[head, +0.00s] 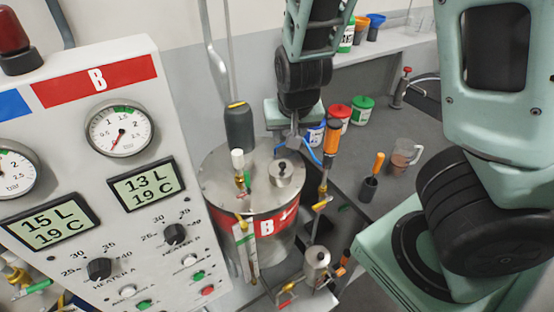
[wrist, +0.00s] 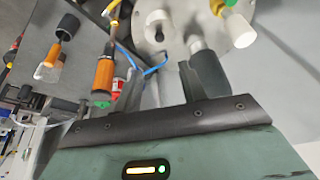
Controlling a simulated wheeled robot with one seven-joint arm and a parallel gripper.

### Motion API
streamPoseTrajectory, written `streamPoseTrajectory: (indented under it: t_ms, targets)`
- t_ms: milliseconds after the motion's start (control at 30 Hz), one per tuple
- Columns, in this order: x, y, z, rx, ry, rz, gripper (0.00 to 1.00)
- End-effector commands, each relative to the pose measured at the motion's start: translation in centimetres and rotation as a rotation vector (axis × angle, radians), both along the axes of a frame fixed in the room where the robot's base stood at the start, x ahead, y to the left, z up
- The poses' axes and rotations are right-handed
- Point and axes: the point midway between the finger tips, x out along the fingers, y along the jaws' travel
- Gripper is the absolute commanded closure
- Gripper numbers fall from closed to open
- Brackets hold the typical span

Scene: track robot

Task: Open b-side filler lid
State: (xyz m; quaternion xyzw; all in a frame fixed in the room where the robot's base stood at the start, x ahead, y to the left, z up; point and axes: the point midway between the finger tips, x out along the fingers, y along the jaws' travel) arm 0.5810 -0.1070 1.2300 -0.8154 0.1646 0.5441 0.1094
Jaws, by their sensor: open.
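The B tank (head: 262,226) is a metal vessel with a red band marked B and a flat round steel top. The b-side filler lid (head: 286,171) is a small round metal cap with a dark knob at its middle, seated on that top. It also shows in the wrist view (wrist: 158,24), beyond the fingertips. My gripper (head: 291,143) hangs just behind and above the lid in the head view, apart from it as far as I can tell. In the wrist view my gripper (wrist: 158,75) has its two dark fingers spread, with nothing held between them.
A dark grey cylinder (head: 239,127) and a white-capped valve (head: 238,160) stand left of the lid. An orange-handled tool (head: 332,138) and blue tubing are close on the right. The control panel (head: 95,170) fills the left. Coloured tubs (head: 361,110) stand behind.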

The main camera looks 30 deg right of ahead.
Motion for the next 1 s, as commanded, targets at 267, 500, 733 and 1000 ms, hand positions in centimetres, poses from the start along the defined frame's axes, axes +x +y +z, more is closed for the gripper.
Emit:
streamPoseTrajectory:
  t_ms: [267,500,733,1000]
  targets:
    - [1.6,-0.8,-4.8,0.001,0.001,-0.004,0.59]
    - [2.8,-1.3,-8.0,0.000,0.002,-0.003,0.59]
    - [4.1,-1.8,-11.1,-0.001,0.004,-0.002,0.59]
    - [5.2,-2.2,-13.8,0.000,0.003,0.000,0.59]
